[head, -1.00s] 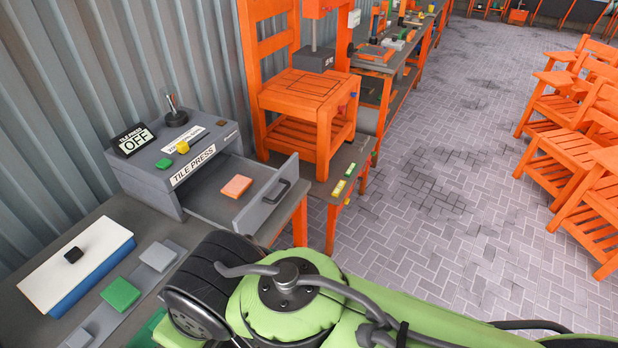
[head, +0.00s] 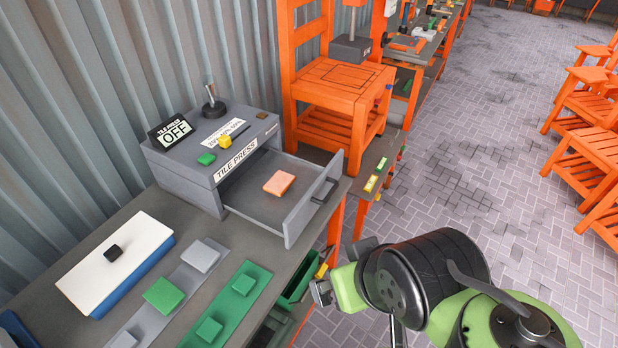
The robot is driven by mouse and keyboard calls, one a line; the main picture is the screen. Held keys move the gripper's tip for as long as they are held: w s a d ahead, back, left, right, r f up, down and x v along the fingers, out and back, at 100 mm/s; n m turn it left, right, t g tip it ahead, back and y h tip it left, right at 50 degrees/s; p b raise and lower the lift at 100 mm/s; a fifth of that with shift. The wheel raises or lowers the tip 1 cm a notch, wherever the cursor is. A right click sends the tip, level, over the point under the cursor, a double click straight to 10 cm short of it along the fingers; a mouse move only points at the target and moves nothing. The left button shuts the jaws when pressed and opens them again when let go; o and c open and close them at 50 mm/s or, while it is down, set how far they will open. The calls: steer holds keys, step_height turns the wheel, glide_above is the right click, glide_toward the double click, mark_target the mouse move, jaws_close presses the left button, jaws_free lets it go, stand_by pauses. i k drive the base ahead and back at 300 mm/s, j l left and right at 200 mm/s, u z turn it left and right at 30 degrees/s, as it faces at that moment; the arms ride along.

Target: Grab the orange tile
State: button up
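The orange tile (head: 279,182) lies flat in the pulled-out drawer (head: 262,206) of the grey tile press (head: 208,152). It looks light orange and is in plain sight. My gripper (head: 322,287) is at the lower middle, beside the table's front edge, to the right of and nearer than the drawer. It is apart from the tile.
The drawer's front wall with a dark handle (head: 325,191) stands between my gripper and the tile. A sign on the press reads OFF (head: 174,133). Green tiles (head: 164,294) and a white-topped block (head: 115,262) lie on the table. An orange chair-like stand (head: 340,85) is behind the drawer.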

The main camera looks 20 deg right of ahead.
mark_target(281, 182)
steer(key=i+l+u, duration=0.2)
steer(key=l+u, duration=0.25)
steer(key=i+l+u, duration=0.15)
steer(key=l+u, duration=1.25)
steer(key=l, duration=0.2)
steer(key=k+l+u, duration=0.2)
steer(key=l+u, duration=0.25)
steer(key=k+l+u, duration=0.2)
steer(key=l+u, duration=0.3)
steer(key=k+l+u, duration=0.3)
steer(key=u, duration=0.15)
steer(key=k+l+u, duration=0.3)
steer(key=u, duration=0.15)
steer(key=i, duration=0.5)
